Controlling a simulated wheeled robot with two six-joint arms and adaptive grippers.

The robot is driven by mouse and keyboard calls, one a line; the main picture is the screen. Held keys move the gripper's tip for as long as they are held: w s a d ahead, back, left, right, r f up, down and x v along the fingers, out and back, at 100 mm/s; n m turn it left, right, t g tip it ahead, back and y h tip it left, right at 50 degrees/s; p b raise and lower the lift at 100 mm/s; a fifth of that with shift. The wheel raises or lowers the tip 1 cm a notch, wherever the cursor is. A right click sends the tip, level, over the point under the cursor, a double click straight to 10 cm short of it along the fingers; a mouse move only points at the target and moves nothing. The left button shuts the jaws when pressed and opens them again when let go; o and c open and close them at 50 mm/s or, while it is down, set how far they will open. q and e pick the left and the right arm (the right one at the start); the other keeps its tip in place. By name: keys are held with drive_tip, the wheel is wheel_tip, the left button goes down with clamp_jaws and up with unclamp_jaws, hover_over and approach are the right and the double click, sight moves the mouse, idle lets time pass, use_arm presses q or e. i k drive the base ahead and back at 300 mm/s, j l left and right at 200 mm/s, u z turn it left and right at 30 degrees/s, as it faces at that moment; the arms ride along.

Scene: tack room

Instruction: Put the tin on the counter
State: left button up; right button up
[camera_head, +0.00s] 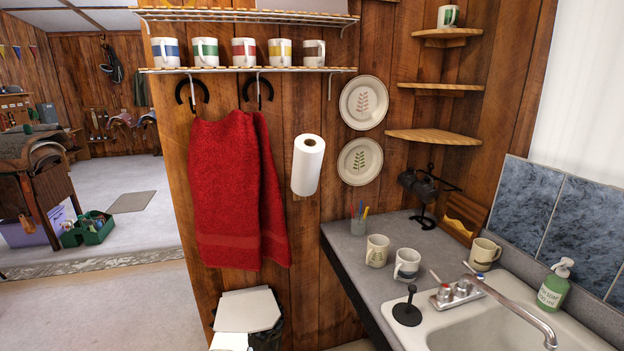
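The counter (345,262) is a grey worktop with a dark front edge, at the right in the head view. It runs along the wood wall to a white sink. I cannot make out anything that is clearly a tin. A small grey cup (358,226) with pens stands at the counter's back left; its material is unclear. Neither of my grippers shows in this view.
Mugs (377,251) stand on the counter near a dark mug rack (427,190) and the sink (480,330). A red towel (238,190) and paper roll (308,165) hang left. A white-lidded bin (247,310) stands below. Open floor lies far left.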

sight(359, 248)
drive_tip(key=i+j+z, duration=0.35)
drive_tip(key=j+z, duration=0.15)
drive_tip(key=i+j+z, duration=0.3)
drive_tip(key=j+z, duration=0.15)
drive_tip(key=j, duration=0.25)
drive_tip(key=i+j+z, duration=0.15)
drive_tip(key=j+z, duration=0.35)
drive_tip(key=j, duration=0.2)
drive_tip(key=j+z, duration=0.45)
drive_tip(key=j, duration=0.3)
drive_tip(key=k+j+z, duration=0.1)
drive_tip(key=j+z, duration=0.4)
drive_tip(key=j, duration=0.25)
